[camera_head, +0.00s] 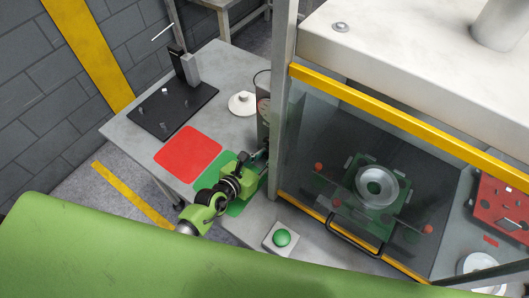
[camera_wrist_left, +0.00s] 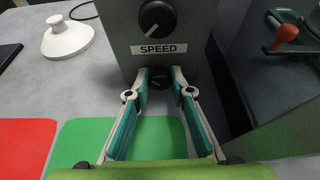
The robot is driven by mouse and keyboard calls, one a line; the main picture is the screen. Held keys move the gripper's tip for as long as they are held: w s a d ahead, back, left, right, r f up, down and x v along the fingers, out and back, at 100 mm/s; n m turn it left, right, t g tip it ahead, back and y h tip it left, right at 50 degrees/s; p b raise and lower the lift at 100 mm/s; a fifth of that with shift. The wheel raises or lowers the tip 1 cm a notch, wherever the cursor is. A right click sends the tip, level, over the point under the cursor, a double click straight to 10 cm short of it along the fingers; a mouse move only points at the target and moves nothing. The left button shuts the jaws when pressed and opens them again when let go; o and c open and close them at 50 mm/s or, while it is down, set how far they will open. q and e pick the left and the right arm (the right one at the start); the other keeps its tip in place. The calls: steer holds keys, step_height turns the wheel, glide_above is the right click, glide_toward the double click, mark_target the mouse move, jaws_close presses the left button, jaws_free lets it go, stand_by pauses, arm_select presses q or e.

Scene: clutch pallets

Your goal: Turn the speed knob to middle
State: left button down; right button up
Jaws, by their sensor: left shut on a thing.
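The grey control box (camera_wrist_left: 205,75) bears a white SPEED label (camera_wrist_left: 159,49). A black upper knob (camera_wrist_left: 157,17) sits above the label, its white mark pointing down and left. A smaller dark lower knob (camera_wrist_left: 160,77) sits below the label; its pointer cannot be made out. I cannot tell for sure which knob the label names. My left gripper (camera_wrist_left: 159,78) has its fingertips on both sides of the lower knob, shut on it. In the head view my left gripper (camera_head: 259,160) reaches the box (camera_head: 263,105) beside the press frame. My right gripper is not in view.
A red mat (camera_head: 188,152) and a green mat (camera_head: 238,207) lie on the table. A green button (camera_head: 282,238) stands in front. The clear guard with its yellow-edged frame (camera_head: 300,207) is close on the right. A white round object (camera_head: 242,104) stands behind.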

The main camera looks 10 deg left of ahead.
arm_select(q)
steer(key=shift+w+r, duration=0.1)
steer(key=shift+r, duration=0.1)
stand_by(0.4)
steer(key=c, duration=1.9)
jaws_free()
steer(key=shift+o, duration=0.4)
steer(key=shift+d+f, duration=0.1)
steer(key=shift+s, duration=0.2)
steer(key=v, duration=1.1)
steer(key=shift+s, duration=0.2)
